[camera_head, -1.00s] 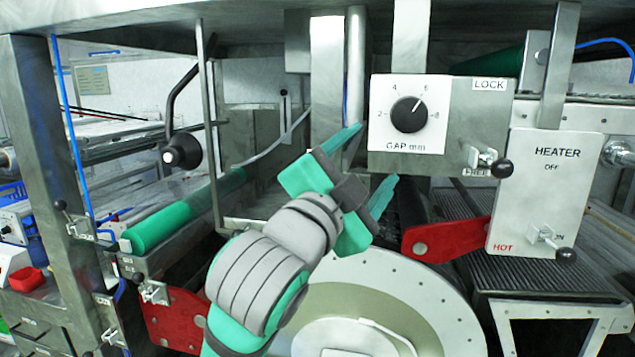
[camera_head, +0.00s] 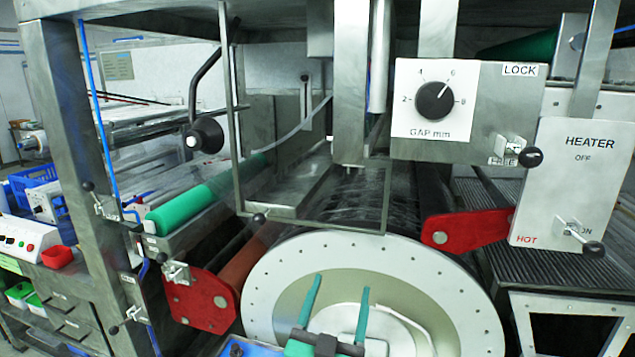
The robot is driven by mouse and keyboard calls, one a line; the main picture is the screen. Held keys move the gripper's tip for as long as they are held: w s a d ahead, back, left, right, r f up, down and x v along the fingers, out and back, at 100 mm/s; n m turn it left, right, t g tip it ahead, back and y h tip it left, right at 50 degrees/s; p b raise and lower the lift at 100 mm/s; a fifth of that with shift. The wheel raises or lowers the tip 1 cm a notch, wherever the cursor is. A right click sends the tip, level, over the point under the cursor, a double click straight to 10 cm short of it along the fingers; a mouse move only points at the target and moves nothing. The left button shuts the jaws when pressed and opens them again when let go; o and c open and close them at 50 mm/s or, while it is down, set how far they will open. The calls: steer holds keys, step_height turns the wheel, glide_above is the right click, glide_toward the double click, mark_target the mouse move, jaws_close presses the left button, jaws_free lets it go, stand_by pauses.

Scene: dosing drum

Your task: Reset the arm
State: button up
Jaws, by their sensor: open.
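My gripper (camera_head: 337,298) shows at the bottom middle, in front of the lower part of the large pale drum disc (camera_head: 290,265). Its two green fingers point up and stand well apart, with nothing between them. Only the fingers and the top of the gripper body show; the rest of my arm is mostly below the picture's edge.
A gap dial (camera_head: 435,101) with a lock lever (camera_head: 530,156) is at upper right. A heater panel (camera_head: 566,180) with its lever (camera_head: 592,248) is further right. Red brackets (camera_head: 466,230) flank the drum. A green roller (camera_head: 205,205) and steel post (camera_head: 75,130) are left.

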steer(key=s+a+f+n+g+y, duration=0.1)
steer(key=s+f+n+y, duration=0.2)
steer(key=s+f, duration=0.75)
steer(key=s+a+f+n+g+y, duration=0.1)
steer(key=s+a+f+n+y, duration=0.15)
steer(key=s+f, duration=0.8)
steer(key=s+f+g, duration=0.1)
steer(key=s+f, duration=0.4)
steer(key=s, duration=0.5)
steer(key=s+f+g, duration=0.2)
steer(key=s+f, duration=0.3)
steer(key=s, duration=0.5)
steer(key=shift+s+a+f+m, duration=0.35)
steer(key=shift+s+a, duration=0.05)
